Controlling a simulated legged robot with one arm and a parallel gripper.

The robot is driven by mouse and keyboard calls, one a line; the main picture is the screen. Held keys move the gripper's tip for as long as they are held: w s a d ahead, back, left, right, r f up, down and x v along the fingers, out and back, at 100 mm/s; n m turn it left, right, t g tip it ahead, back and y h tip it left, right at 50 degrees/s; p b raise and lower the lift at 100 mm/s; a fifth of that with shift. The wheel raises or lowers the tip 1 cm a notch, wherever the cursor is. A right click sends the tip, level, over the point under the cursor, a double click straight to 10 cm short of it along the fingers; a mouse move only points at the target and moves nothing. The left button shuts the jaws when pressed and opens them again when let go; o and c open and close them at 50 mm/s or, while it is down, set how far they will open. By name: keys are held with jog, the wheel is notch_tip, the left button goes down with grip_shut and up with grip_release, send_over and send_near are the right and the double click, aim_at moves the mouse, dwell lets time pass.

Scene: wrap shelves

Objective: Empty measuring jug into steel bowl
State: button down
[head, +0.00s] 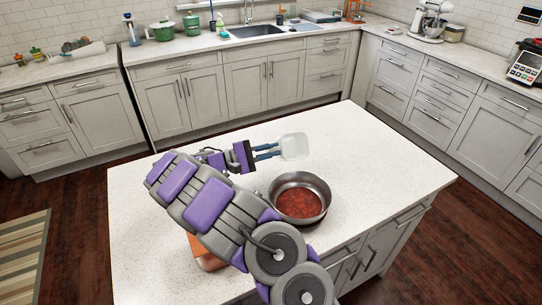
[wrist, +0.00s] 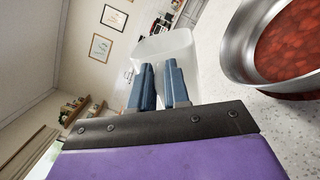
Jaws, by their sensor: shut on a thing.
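The measuring jug (head: 294,146) is clear and pale, held above the island's far side, just beyond the steel bowl. No red contents show in it; its exact tilt is hard to tell. My gripper (head: 268,151) has its blue fingers shut on the jug. In the wrist view, the fingers (wrist: 160,85) meet the near side of the jug (wrist: 165,45). The steel bowl (head: 322,190) stands upright on the island and holds a red, chunky mass (head: 298,203). The wrist view shows the bowl (wrist: 238,45) to the right of the jug, apart from it.
The white island top (head: 390,170) is clear to the right of the bowl and at the far left. An orange object (head: 207,255) is partly hidden behind my arm. Counters with a sink (head: 262,31), a green pot (head: 191,24) and a mixer (head: 432,22) line the walls.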

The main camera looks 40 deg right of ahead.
jog(key=shift+w+r+n+p, duration=0.5)
jog(key=shift+p, duration=0.6)
jog(key=w+p, duration=0.1)
jog(key=w+d+p, duration=0.1)
jog(key=p, duration=0.1)
jog(key=shift+w+r+n, duration=0.1)
jog(key=shift+r+n, duration=0.05)
jog(key=shift+n, duration=0.25)
jog(key=w+d+r+n+p, duration=0.2)
jog(key=w+d+n+p, duration=0.1)
jog(key=w+n+p, duration=0.1)
jog(key=w+d+r+n+t+p, duration=0.1)
jog(key=w+d+r+n+p, duration=0.2)
jog(key=w, duration=0.4)
jog(key=shift+n+p, duration=0.7)
jog(key=shift+p, duration=0.65)
jog(key=shift+w+d, duration=0.1)
jog(key=shift+d, duration=0.05)
